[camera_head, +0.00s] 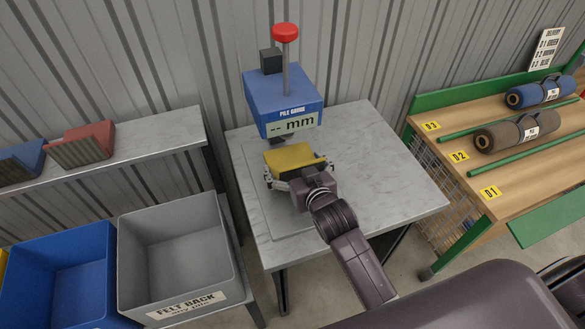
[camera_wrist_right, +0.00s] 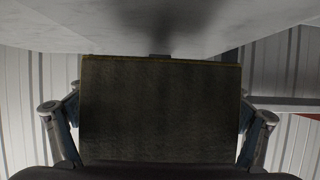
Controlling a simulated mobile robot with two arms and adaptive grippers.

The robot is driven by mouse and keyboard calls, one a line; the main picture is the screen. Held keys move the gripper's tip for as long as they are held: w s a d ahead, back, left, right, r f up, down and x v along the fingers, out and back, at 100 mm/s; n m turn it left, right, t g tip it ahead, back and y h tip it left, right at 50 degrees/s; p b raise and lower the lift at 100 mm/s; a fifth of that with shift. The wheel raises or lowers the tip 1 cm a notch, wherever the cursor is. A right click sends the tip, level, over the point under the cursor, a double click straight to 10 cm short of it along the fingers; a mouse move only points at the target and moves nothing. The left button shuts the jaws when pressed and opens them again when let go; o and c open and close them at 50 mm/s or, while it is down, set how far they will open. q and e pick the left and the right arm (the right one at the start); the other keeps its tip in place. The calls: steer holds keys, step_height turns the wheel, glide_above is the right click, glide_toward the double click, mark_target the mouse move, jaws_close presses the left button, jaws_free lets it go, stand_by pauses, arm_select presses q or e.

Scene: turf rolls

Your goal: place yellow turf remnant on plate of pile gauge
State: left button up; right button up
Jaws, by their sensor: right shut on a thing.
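The yellow turf remnant (camera_head: 292,157) is between the fingers of my right gripper (camera_head: 296,175), which is shut on it. In the right wrist view the remnant's dark face (camera_wrist_right: 160,110) fills the middle, with a finger on each side. The pile gauge (camera_head: 284,98) is a blue box with a red knob and a display reading "-- mm". The remnant is just in front of and below the display, over the gauge's grey plate (camera_head: 262,208). I cannot tell whether it touches the plate. My left gripper is not in view.
A grey table (camera_head: 390,180) carries the gauge. A grey bin (camera_head: 170,235) labelled "FELT BACK" and a blue bin (camera_head: 70,265) stand at left. Red (camera_head: 82,145) and blue (camera_head: 20,162) remnants lie on a shelf. A wooden rack (camera_head: 540,160) with turf rolls is at right.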

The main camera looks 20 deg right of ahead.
steer(key=shift+w, duration=0.3)
steer(key=shift+f, duration=1.75)
steer(key=shift+s, duration=0.1)
steer(key=o, duration=0.9)
steer(key=v, duration=1.2)
steer(key=shift+s+f, duration=0.1)
